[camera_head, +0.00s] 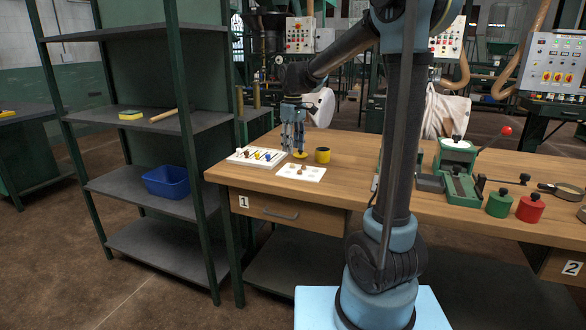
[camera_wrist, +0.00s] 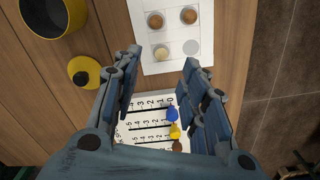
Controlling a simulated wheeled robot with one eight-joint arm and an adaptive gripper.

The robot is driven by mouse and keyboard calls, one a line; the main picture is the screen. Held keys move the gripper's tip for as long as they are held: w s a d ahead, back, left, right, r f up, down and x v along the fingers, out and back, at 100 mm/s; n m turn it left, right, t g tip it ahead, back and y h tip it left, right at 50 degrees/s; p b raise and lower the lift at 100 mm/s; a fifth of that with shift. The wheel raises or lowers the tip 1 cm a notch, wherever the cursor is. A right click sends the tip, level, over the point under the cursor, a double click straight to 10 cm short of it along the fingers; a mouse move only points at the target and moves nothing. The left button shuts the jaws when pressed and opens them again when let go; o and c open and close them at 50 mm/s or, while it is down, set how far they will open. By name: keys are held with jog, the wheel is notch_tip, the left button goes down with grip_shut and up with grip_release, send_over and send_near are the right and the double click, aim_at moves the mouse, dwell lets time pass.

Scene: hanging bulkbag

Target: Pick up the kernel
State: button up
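The kernel is not clearly identifiable by looks. Three small round pieces lie on a white card (camera_wrist: 205,68) with marked spots: two brown pieces (camera_wrist: 155,20) (camera_wrist: 189,16) and one pale piece (camera_wrist: 162,53). A fourth spot is a bare grey circle. The card also shows on the table in the head view (camera_head: 312,176). My gripper (camera_wrist: 163,60) is open and empty in the wrist view, its fingers spread to either side near the pale piece. In the head view my gripper (camera_head: 293,152) hangs above the table's left end, beside the card.
A white scale board (camera_wrist: 140,106) with blue, yellow and brown markers (camera_wrist: 173,115) lies under my gripper. A yellow cup (camera_head: 322,155) and yellow knobbed piece (camera_wrist: 84,72) stand close by. A green device (camera_head: 457,155) and weights are farther right on the wooden table (camera_head: 360,150).

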aim_at(292, 165)
jog(key=shift+a+f, duration=0.2)
jog(key=shift+f, duration=3.25)
jog(key=shift+c, duration=0.6)
jog(key=shift+c, duration=1.3)
jog(key=c, duration=0.4)
